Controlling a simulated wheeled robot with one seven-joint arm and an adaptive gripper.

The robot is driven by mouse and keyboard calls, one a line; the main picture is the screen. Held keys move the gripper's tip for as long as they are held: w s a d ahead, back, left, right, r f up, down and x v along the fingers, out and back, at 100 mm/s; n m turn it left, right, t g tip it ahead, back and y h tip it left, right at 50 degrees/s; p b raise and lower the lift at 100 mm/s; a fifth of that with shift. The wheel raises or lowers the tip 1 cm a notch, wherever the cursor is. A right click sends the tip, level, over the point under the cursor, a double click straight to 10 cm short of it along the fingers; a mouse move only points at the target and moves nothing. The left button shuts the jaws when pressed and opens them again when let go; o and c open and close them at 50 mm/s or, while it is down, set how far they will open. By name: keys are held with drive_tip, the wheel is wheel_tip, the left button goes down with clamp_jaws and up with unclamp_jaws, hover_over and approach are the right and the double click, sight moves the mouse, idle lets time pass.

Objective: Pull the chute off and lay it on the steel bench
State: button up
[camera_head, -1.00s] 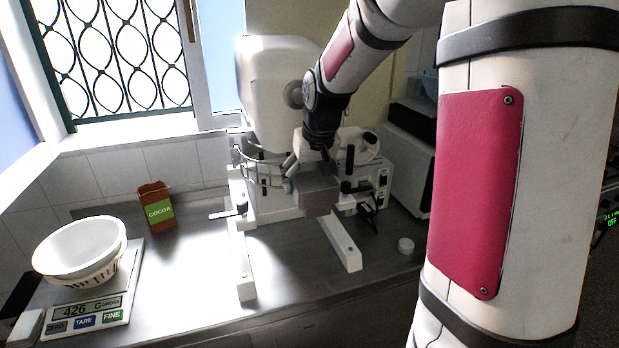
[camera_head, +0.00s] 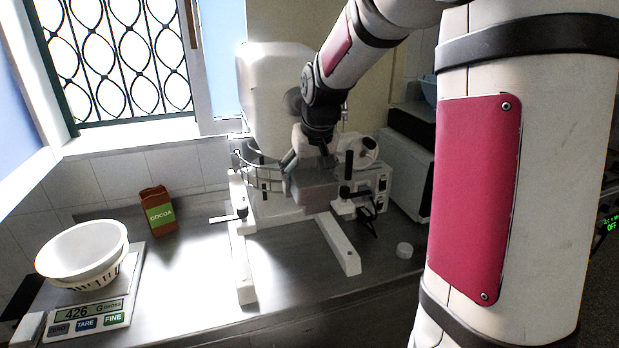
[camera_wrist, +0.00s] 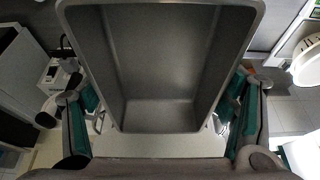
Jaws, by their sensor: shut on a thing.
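The chute (camera_head: 316,194) is a grey, open metal trough in front of the white mixer. In the wrist view the chute (camera_wrist: 160,70) fills the middle, its open inside facing the camera. My gripper (camera_head: 322,162) reaches down onto the chute from above. In the wrist view my gripper (camera_wrist: 162,112) has one green-padded finger on each side of the chute, shut on it. Whether the chute still touches the mixer's wire guard is hidden. The steel bench (camera_head: 305,265) lies below, under the mixer.
The white mixer (camera_head: 268,85) stands at the back with two legs reaching forward. A brown cocoa box (camera_head: 158,212) stands left of it. A scale (camera_head: 92,318) with a white bowl (camera_head: 82,250) is at far left. Bare bench shows between cocoa box and mixer.

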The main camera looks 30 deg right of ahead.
sight(309, 184)
drive_tip(key=shift+r+p, duration=0.35)
drive_tip(key=shift+r, duration=0.7)
drive_tip(key=shift+r+p, duration=0.6)
drive_tip(key=shift+r, duration=1.4)
